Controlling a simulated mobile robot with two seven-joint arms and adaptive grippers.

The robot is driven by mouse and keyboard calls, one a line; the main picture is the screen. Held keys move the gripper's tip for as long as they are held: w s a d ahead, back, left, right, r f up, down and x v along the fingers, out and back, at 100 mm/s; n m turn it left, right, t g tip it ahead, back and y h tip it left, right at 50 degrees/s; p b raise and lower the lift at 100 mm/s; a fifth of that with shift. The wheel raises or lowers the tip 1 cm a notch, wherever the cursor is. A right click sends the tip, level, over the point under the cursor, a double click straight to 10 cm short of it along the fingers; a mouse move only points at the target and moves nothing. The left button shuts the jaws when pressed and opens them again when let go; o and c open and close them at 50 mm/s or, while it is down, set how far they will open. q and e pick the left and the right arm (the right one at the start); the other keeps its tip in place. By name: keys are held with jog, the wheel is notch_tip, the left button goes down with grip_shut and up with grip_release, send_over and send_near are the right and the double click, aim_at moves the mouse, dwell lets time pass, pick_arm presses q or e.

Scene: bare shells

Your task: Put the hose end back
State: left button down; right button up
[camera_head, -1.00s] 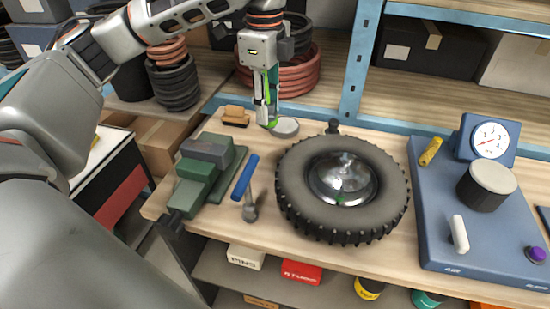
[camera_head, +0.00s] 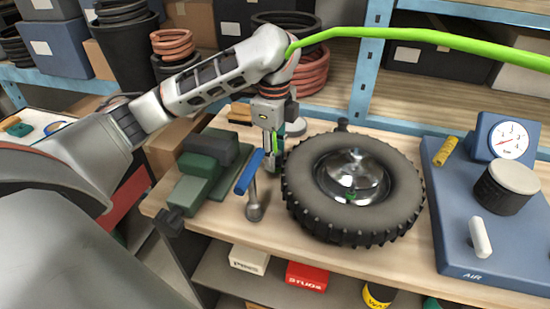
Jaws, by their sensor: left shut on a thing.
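My left gripper (camera_head: 274,160) is low over the bench (camera_head: 215,222), left of the tyre, pointing down. It is shut on the hose end, a green piece (camera_head: 275,140) mostly hidden by the fingers. A bright green hose (camera_head: 430,36) arcs from behind my left wrist to the right edge of the view. The tyre (camera_head: 305,205) lies flat with a shiny hub (camera_head: 352,175) and a small green mark on it. My right gripper is not in view.
A blue-handled tool (camera_head: 249,172) is close beside the fingers. A green vise (camera_head: 205,165) stands left of it. A grey disc (camera_head: 296,127) lies behind the gripper. At right, a blue panel (camera_head: 465,240) marked AIR carries a gauge (camera_head: 508,140), a dark canister (camera_head: 506,190) and a white lever (camera_head: 480,237).

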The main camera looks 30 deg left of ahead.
pick_arm(q)
jog(key=shift+f, duration=0.15)
jog(key=shift+f, duration=0.1)
jog(key=c, duration=1.6)
grip_release()
